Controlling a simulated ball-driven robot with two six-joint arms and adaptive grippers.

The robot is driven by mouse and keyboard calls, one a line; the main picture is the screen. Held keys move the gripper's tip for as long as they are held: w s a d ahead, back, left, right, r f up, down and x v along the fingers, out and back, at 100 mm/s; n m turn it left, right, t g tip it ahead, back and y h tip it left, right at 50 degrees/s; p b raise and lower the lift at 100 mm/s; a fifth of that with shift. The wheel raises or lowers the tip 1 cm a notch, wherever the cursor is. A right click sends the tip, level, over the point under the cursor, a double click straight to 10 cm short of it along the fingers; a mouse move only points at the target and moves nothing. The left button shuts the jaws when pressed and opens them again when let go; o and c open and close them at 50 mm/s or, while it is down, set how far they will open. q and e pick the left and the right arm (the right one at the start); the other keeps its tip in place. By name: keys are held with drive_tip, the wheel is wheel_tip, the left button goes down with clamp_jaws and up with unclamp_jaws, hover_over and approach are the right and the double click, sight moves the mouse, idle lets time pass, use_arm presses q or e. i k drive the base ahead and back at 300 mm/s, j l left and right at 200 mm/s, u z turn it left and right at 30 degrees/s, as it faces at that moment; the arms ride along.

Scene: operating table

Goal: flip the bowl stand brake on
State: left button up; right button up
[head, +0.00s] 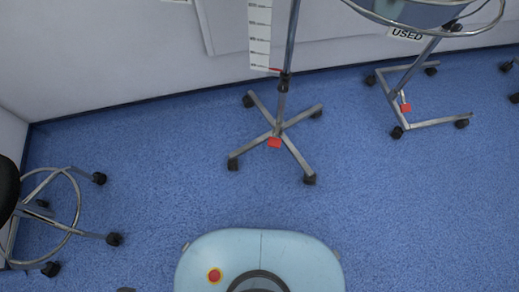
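A wheeled stand with a round metal ring and bowl at its top (425,12) is at the upper right. Its upper part is cut off by the frame edge. A "USED" label (407,34) hangs below the ring. Its open metal base (432,122) rests on the blue floor on dark castors. A small red pedal (405,107) sits on the base, near the front left castor. Whether the pedal is up or down is too small to tell. Neither of my grippers is in view.
A pole stand (285,122) with a star base and its own red pedal (274,142) stands in the middle, by the wall. A wheeled stool (70,232) is at left. Other castors (512,98) show at the right edge. Floor (420,220) at lower right is clear.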

sight(275, 142)
drive_tip(key=l+u, duration=0.55)
drive_tip(key=u, duration=0.15)
drive_tip(key=l+u, duration=0.35)
